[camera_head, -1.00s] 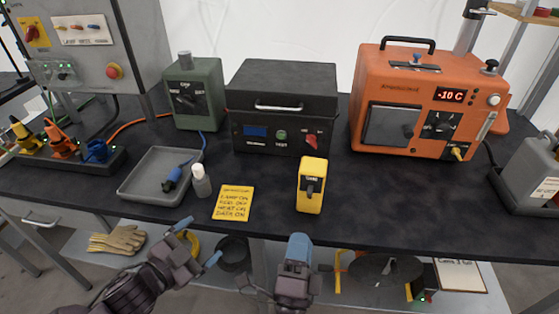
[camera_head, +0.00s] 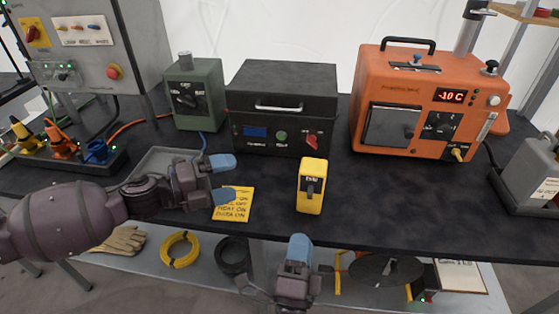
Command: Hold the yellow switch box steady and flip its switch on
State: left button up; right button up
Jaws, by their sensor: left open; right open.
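The yellow switch box (camera_head: 311,199) stands upright near the front edge of the black table, with a dark switch (camera_head: 311,186) on its front face. My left gripper (camera_head: 230,179) is open and empty over the table, to the left of the box and apart from it. It covers part of the yellow note and the grey tray. My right gripper (camera_head: 285,262) is below and in front of the table edge, under the box in the picture, and is open and empty. The switch's exact position is too small to tell.
A yellow note (camera_head: 236,207) lies left of the box. A black case (camera_head: 283,108) and a green box (camera_head: 195,93) stand behind, and an orange oven (camera_head: 384,86) stands at the back right. The table (camera_head: 410,205) right of the box is clear.

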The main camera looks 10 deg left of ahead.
pick_arm(q)
jog(key=w+d+m+g+h, duration=0.2)
jog(key=w+d+m+g, duration=0.4)
jog(key=m, duration=0.5)
jog(key=m+g+h, duration=0.2)
jog(key=m+g, duration=0.2)
jog(key=m, duration=1)
send_near(314, 165)
jog(key=d, duration=0.3)
jog(key=shift+s+d+f, duration=0.1)
jog(key=shift+s+d, duration=0.05)
jog(key=shift+d, duration=1.6)
jog(key=shift+s+d+f, duration=0.1)
jog(key=shift+d, duration=1.65)
jog(key=c, duration=1.1)
pick_arm(e)
jog(key=shift+c, duration=0.4)
